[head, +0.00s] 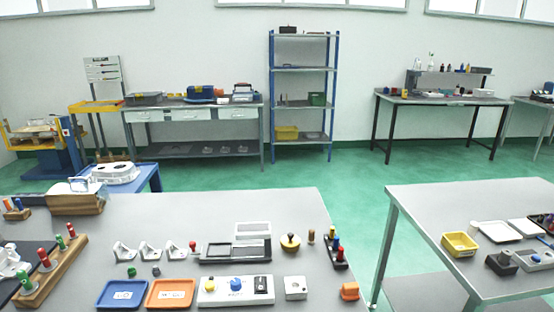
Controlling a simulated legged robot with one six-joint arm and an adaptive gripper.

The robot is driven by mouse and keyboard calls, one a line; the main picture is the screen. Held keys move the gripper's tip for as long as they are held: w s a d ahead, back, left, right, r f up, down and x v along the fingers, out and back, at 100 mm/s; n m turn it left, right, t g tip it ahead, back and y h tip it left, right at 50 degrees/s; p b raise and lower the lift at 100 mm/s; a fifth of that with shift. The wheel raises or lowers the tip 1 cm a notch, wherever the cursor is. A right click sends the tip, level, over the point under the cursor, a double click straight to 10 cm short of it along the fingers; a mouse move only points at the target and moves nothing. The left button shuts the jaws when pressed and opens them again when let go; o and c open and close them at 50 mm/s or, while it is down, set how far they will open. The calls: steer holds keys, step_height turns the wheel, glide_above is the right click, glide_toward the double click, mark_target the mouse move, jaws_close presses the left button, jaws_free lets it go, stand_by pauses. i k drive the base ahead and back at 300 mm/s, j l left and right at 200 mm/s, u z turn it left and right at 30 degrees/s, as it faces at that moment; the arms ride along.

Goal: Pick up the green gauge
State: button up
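A wooden rack (50,271) stands at the left of the near grey table in the head view. It holds several upright plug-like pieces with coloured handles. One of them, a green-handled gauge (60,242), stands between two red-handled ones (43,256). Another green-handled piece (25,280) stands at the rack's near end. Which of these two is the green gauge of the task, I cannot tell. My gripper is not in view.
White castings (10,258) sit left of the rack. Right of it are small brackets (150,251), a blue tray (122,294), an orange tray (170,293) and a button box (236,290). A second table (420,205) stands right, across a green floor gap.

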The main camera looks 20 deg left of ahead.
mark_target(29, 287)
steer(key=k+j, duration=0.1)
steer(key=j, duration=0.3)
steer(key=k+j, duration=0.1)
steer(key=j, duration=0.3)
steer(key=k+j+u, duration=0.1)
steer(key=j, duration=0.3)
steer(key=k+j, duration=0.1)
steer(key=j, duration=0.3)
steer(key=k+j, duration=0.1)
steer(key=j, duration=0.3)
steer(key=j+u, duration=0.1)
steer(key=j, duration=0.55)
steer(key=i+j+u, duration=0.1)
steer(key=j, duration=0.55)
steer(key=i+j, duration=0.25)
steer(key=i+u, duration=0.05)
